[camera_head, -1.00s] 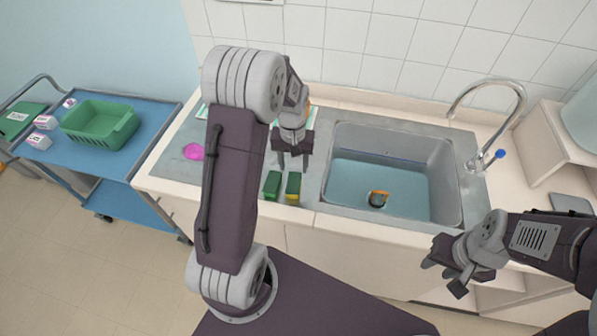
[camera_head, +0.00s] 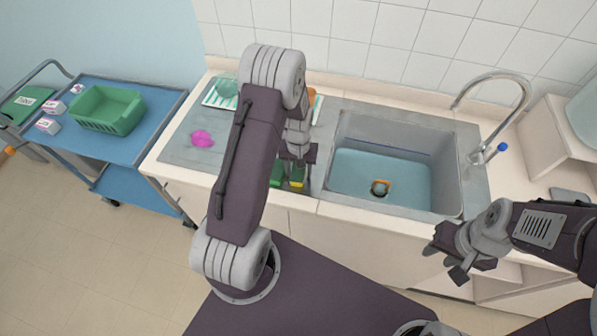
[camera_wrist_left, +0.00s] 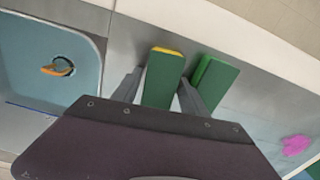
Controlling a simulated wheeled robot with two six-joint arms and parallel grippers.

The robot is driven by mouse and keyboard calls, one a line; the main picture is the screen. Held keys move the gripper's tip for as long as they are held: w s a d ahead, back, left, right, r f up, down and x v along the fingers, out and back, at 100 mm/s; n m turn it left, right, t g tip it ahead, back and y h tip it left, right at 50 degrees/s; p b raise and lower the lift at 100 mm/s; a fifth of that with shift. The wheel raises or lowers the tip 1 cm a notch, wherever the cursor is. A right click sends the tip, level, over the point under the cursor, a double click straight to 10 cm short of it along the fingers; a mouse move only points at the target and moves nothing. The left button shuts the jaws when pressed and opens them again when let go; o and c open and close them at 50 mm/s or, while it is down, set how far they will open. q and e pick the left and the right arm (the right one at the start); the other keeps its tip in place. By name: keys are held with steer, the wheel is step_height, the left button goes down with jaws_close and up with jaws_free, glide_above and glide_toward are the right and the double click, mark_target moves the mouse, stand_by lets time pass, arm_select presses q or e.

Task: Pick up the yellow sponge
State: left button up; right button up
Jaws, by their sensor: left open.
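The yellow sponge (camera_head: 297,180) has a green face and a yellow side. It stands on the counter left of the sink, and in the left wrist view it (camera_wrist_left: 163,78) lies between my left fingers. My left gripper (camera_head: 297,164) is open above it, with one finger on each side; I cannot tell if they touch it. In the wrist view my left gripper (camera_wrist_left: 158,90) has one finger in the narrow space beside a green sponge (camera_wrist_left: 214,82). The arm partly hides both sponges in the head view. My right gripper (camera_head: 448,259) is open and empty at the right, in front of the counter.
The sink (camera_head: 452,190) holds water and a small orange-and-dark object (camera_head: 380,187). A pink cloth-like item (camera_head: 202,139) lies on the counter's left. A blue cart (camera_head: 150,135) with a green basket (camera_head: 108,110) stands at left. A faucet (camera_head: 523,85) rises at right.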

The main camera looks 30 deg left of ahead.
arm_select(q)
steer(key=shift+s+r, duration=0.15)
steer(key=c, duration=1.1)
steer(key=shift+r, duration=0.45)
step_height(320, 180, up, 3)
steer(key=shift+r+b, duration=0.1)
steer(key=shift+b, duration=0.4)
steer(key=s+d+r+b, duration=0.1)
steer(key=s+d+r, duration=0.1)
steer(key=d+r, duration=0.5)
steer(key=d, duration=0.4)
steer(key=shift+s+d+b, duration=0.2)
steer(key=shift+s+b, duration=0.1)
steer(key=o, duration=0.7)
steer(key=c, duration=0.6)
